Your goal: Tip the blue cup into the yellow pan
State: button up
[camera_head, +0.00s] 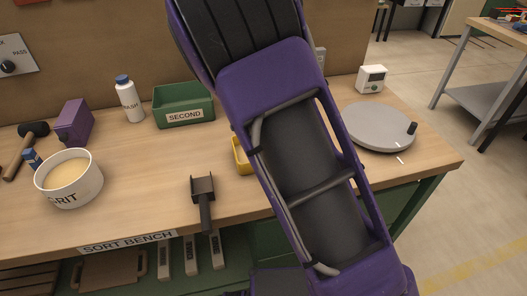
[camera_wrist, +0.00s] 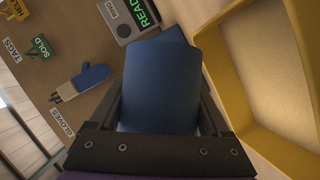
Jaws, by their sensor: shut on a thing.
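The blue cup (camera_wrist: 160,85) is in the middle of the wrist view, between the dark fingers of my gripper (camera_wrist: 165,103), which is shut on it. The cup's mouth and contents are not visible. The yellow pan (camera_wrist: 229,85) shows large at the right of the wrist view, just beside the cup, with its wall and pale inside visible. In the head view only the left edge of the yellow pan (camera_head: 240,158) shows on the bench; my purple arm hides the rest, along with my gripper and the cup. The wrist view is rolled, so I cannot tell the cup's exact tilt.
On the wooden bench (camera_head: 140,220) stand a white GRIT tub (camera_head: 82,194), a dark scoop (camera_head: 203,195), a green SECOND bin (camera_head: 183,116), a white bottle (camera_head: 129,101), a purple box (camera_head: 75,121) and a mallet (camera_head: 24,148). A grey round plate (camera_head: 375,125) lies right of my arm.

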dwell(0.3)
jog(key=m+g+y+b, duration=0.1)
jog(key=m, duration=0.1)
jog(key=shift+f+m+y, duration=0.15)
jog(key=shift+m+y, duration=0.15)
jog(key=shift+s+a+m+g+y+b, duration=0.1)
jog(key=shift+a+m+g+y+b, duration=0.3)
jog(key=shift+m+b, duration=0.1)
jog(key=shift+f+m+y+b, duration=0.25)
jog(key=shift+m+y+b, duration=0.3)
jog(key=shift+b, duration=0.35)
jog(key=shift+s+a+m+g+y, duration=0.2)
jog(key=shift+a+m+g+y, duration=0.25)
jog(key=shift+m+g+y, duration=0.3)
jog(key=shift+a+f+m, duration=0.15)
jog(key=shift+a+m, duration=0.1)
jog(key=shift+m, duration=0.05)
